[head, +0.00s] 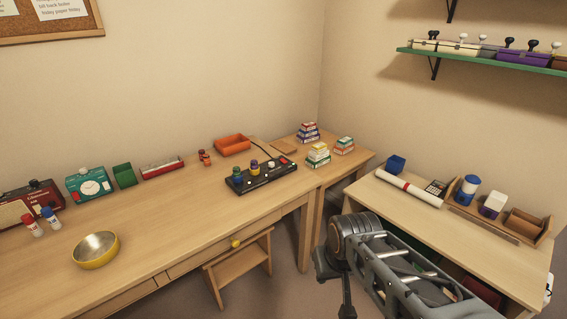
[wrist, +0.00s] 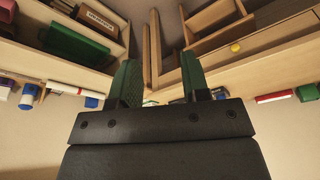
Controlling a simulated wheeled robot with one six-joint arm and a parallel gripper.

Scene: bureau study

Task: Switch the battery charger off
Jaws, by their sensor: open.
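A long black device (head: 261,175), which looks like the battery charger, lies on the long desk near its right end. Stubby coloured pieces stand on it, one blue and green at its left end and one purple and yellow beside it. A pale round knob and a red spot show toward its right end. Its switch position is too small to tell. My gripper (wrist: 160,63) is open and empty in the wrist view, its two green fingers apart. In the head view my arm is at the lower right, well away from the black device.
A side table (head: 465,236) at right holds a white roll (head: 409,188). The desk's middle is clear.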

